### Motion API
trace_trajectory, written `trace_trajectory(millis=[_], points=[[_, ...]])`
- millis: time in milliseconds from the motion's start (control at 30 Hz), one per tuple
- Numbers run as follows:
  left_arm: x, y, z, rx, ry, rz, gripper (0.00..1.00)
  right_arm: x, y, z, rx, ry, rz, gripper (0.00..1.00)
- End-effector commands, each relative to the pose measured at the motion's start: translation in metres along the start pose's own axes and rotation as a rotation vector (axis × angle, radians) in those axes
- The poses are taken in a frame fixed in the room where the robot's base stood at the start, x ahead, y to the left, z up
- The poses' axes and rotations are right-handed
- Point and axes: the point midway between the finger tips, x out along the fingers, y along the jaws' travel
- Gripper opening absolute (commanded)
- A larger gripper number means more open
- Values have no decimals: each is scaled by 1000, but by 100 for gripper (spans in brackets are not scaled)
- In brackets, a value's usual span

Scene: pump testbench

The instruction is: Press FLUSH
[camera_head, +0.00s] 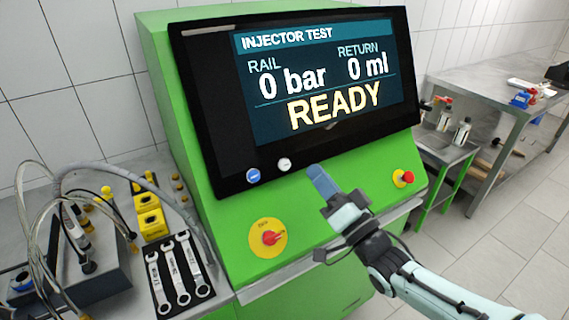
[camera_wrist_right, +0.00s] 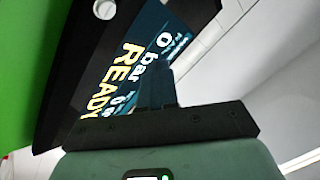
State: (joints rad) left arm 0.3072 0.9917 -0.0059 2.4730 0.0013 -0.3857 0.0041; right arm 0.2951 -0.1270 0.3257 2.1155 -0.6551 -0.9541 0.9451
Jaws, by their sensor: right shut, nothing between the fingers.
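The green test bench (camera_head: 160,90) carries a black-framed screen (camera_head: 330,75) reading INJECTOR TEST, 0 bar, 0 ml and READY. On the lower bezel are a blue button (camera_head: 253,176) and a white button (camera_head: 284,164). No FLUSH label is readable on either. My right gripper (camera_head: 316,172) is shut and empty, its tip just right of and slightly below the white button, in front of the bezel's lower edge. In the right wrist view, the closed fingers (camera_wrist_right: 156,72) point toward the screen and the white button (camera_wrist_right: 105,9) shows at the top. My left gripper is not in view.
A red knob on a yellow disc (camera_head: 268,238) and a red button (camera_head: 403,178) sit on the green front. Wrenches (camera_head: 180,272), a yellow block (camera_head: 150,216) and hoses stand at the left. A metal table (camera_head: 480,85) with bottles beside it stands at the right.

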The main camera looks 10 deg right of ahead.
Motion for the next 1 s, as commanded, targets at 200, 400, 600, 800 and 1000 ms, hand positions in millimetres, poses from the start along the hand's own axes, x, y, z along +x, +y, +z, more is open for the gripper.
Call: trace_trajectory(millis=[200, 400, 600, 800, 1000], points=[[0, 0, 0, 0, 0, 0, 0, 0, 1, 0, 0, 0, 1, 0], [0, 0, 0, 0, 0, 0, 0, 8, 7, 6, 3, -2, 2, 0], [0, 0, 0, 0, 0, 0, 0, 27, 21, 20, 4, -2, 2, 0], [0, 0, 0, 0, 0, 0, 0, 46, 34, 34, 3, 0, 2, 0], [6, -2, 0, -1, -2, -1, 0, 57, 43, 43, 1, 0, 2, 0]])
